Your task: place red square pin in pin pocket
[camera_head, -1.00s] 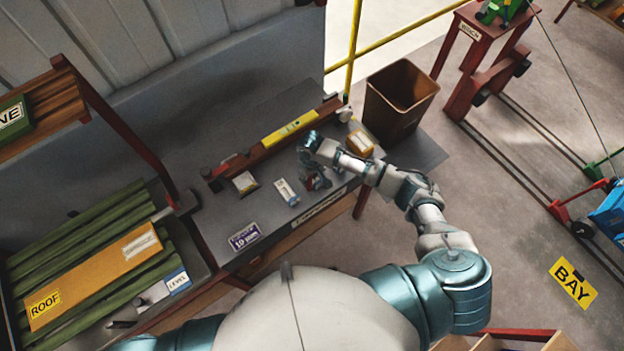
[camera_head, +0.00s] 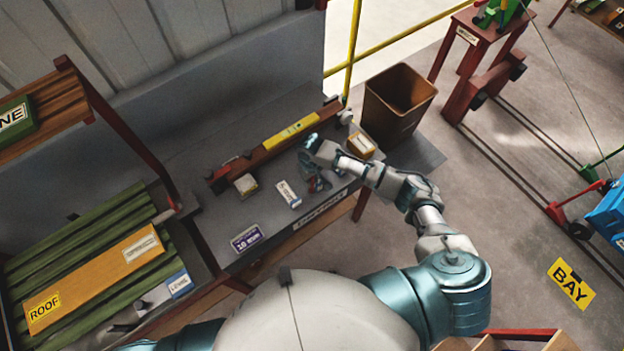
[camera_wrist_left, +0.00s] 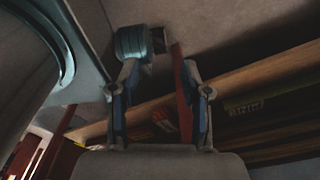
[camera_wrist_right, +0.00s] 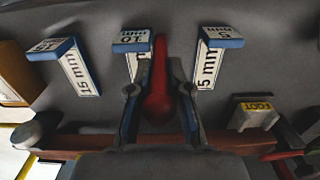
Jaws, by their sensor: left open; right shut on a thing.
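My right gripper (camera_head: 316,178) is over the grey workbench (camera_head: 215,212) in the head view. In the right wrist view it is shut on the red pin (camera_wrist_right: 158,75), whose long body sticks out between the fingers; its far end overlaps the 10 mm marker in the picture. Whether the pin touches anything is not clear. My left gripper (camera_wrist_left: 160,72) is open in the left wrist view, and is outside the head view. A teal round part (camera_wrist_left: 133,43) and a red bar (camera_wrist_left: 181,88) show near its fingers. I cannot make out the pin pocket for certain.
Blue and white mm markers (camera_wrist_right: 77,68) stand around the right gripper. A long brown-red beam with a yellow label (camera_head: 290,132) lies along the bench's back. A small box (camera_head: 361,145) sits at the right end, near a brown bin (camera_head: 398,105).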

